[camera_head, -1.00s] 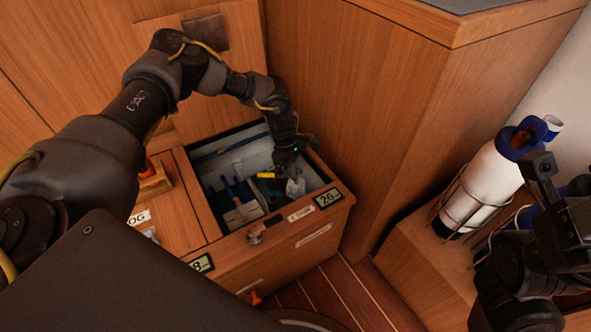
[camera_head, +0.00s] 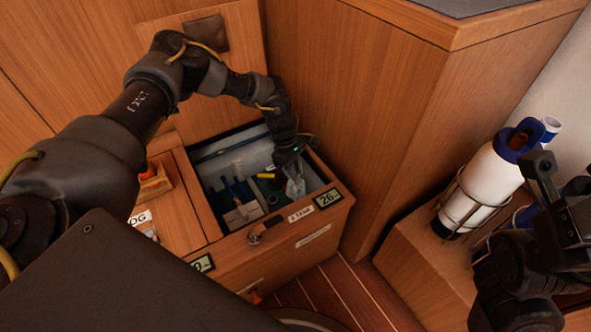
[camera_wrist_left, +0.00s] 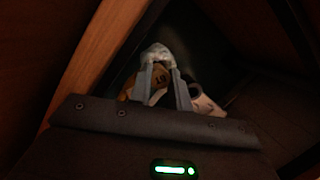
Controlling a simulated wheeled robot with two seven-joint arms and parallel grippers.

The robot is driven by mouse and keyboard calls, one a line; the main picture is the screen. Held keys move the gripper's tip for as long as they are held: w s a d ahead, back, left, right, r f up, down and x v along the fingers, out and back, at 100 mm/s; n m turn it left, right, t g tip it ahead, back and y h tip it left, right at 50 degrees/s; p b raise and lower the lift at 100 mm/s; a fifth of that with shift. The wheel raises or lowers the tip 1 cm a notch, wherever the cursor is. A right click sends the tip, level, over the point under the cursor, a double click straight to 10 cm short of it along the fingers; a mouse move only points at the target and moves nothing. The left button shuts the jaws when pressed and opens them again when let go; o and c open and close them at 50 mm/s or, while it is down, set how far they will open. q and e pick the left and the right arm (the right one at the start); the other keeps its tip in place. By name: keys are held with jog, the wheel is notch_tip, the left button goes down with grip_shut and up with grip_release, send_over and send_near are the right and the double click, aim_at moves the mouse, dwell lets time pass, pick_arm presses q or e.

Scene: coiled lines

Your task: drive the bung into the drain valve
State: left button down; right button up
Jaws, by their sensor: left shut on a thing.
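My left gripper (camera_head: 293,172) reaches down into the open compartment of a wooden locker. In the left wrist view its two pale fingers (camera_wrist_left: 161,88) are shut on a pale, blue-grey, rounded thing (camera_wrist_left: 157,53) at their tips. A brown piece with dark marks (camera_wrist_left: 158,83) shows between and behind the fingers. I cannot tell which of these is the bung. I cannot pick out the drain valve for sure; the wrist view is dark. My right gripper (camera_head: 558,190) is dark, at the right edge, far from the locker; its opening is unclear.
The compartment holds blue-handled tools (camera_head: 235,190), a yellow piece (camera_head: 266,175) and a pale block (camera_head: 243,213). Its wooden rim (camera_head: 201,205) surrounds my left gripper. A white bottle with a blue cap (camera_head: 492,172) stands in a wire rack at the right. Wooden panels rise behind.

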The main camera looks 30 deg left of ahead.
pick_arm(q)
jog(key=shift+p, duration=0.35)
dwell(0.7)
dwell(0.4)
jog(key=c, duration=0.8)
grip_release()
jog(key=shift+w+r, duration=0.1)
jog(key=shift+w, duration=0.1)
jog(key=shift+c, duration=0.5)
